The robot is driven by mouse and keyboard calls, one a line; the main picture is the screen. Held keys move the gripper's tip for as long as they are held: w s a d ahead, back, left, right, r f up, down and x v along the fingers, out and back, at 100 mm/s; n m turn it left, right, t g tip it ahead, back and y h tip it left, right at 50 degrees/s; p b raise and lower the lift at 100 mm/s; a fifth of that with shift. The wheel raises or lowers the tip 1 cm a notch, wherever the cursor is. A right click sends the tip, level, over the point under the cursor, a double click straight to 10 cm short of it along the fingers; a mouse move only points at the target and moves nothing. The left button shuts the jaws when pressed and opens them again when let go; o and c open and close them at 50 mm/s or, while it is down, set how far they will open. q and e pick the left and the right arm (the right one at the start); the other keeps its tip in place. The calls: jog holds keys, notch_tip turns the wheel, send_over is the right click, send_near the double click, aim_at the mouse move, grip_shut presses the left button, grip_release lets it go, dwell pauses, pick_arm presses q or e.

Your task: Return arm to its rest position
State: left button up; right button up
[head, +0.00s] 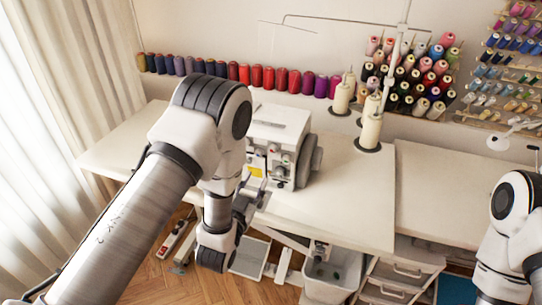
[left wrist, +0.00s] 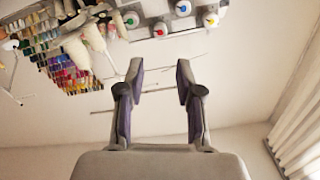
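My left arm reaches in from the left in the head view, over the front left of the white table (head: 357,209). My left gripper (head: 258,196) is partly hidden behind my own wrist, just in front of the white sewing machine (head: 280,127). In the left wrist view my left gripper (left wrist: 160,76) has its two fingers apart, with nothing between them. Part of my right arm shows at the right edge of the head view; its gripper is out of view.
A row of coloured thread spools (head: 268,78) lines the wall. A grey bin (head: 333,274) and a drawer unit (head: 398,278) stand below the table. A curtain (head: 60,95) hangs at the left. The table's right part is clear.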

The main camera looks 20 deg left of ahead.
pick_arm(q)
jog(key=s+a+f+n+g+y, duration=0.1)
jog(key=s+a+f+g, duration=0.1)
jog(key=s+f+g, duration=0.5)
jog(key=s+a+f+n+g, duration=0.1)
jog(key=s+a+f+g, duration=0.2)
jog(key=s+f, duration=0.85)
jog(key=s+f+n+g, duration=0.1)
jog(key=s+f+g, duration=0.1)
jog(key=s+g, duration=0.2)
jog(key=s+d+f+g, duration=0.1)
jog(key=s+g, duration=0.3)
jog(key=s, duration=0.5)
jog(key=shift+s+f+n+h, duration=0.3)
jog(key=shift+s+f+n, duration=0.1)
jog(key=shift+f, duration=0.4)
